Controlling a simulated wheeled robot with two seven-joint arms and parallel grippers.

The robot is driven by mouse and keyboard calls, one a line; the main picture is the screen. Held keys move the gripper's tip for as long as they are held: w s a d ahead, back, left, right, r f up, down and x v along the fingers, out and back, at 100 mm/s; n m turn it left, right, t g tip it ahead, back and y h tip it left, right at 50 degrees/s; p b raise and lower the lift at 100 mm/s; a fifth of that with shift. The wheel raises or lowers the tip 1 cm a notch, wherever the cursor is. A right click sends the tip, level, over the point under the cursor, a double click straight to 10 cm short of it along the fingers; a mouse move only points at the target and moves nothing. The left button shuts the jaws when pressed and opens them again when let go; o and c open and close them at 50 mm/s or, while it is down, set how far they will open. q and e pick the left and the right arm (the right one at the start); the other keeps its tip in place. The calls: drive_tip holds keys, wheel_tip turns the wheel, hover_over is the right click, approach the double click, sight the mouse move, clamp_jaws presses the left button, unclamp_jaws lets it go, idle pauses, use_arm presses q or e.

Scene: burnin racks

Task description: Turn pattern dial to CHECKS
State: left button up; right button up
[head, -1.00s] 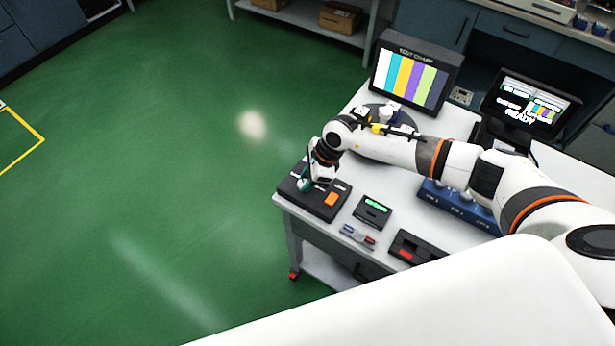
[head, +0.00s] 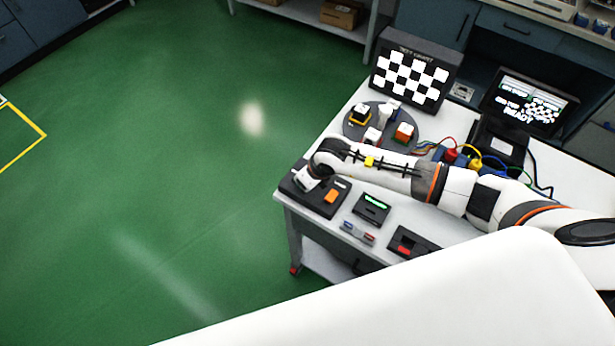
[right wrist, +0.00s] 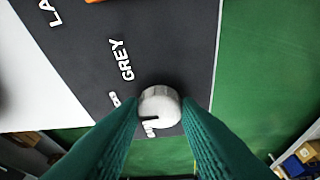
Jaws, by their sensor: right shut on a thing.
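The pattern dial (right wrist: 160,106) is a round silver knob on a dark control box (right wrist: 165,40), seen in the right wrist view. A dark pointer line shows at its lower left edge. The word GREY is printed beside it; other labels are partly covered. My right gripper (right wrist: 161,110) has its teal fingers on both sides of the knob, shut on it. In the head view my right wrist hides the dial at the box's left end. The test chart screen (head: 411,79) shows a black and white checkerboard. My left gripper is not in view.
A status monitor (head: 529,110) reads READY with a small checkerboard. A round grey turntable (head: 358,129) holds several small blocks. An orange button (head: 331,196), a small box with green display (head: 371,208) and a box with a red button (head: 404,249) line the table's front.

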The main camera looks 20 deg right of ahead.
drive_tip(key=shift+m, duration=0.5)
drive_tip(key=o, duration=1)
drive_tip(key=v, duration=0.4)
drive_tip(key=b+v, duration=0.1)
drive_tip(key=v, duration=0.3)
drive_tip(key=b+v, duration=0.1)
drive_tip(key=v, duration=0.3)
drive_tip(key=shift+a, duration=0.25)
drive_tip(key=shift+s, duration=0.1)
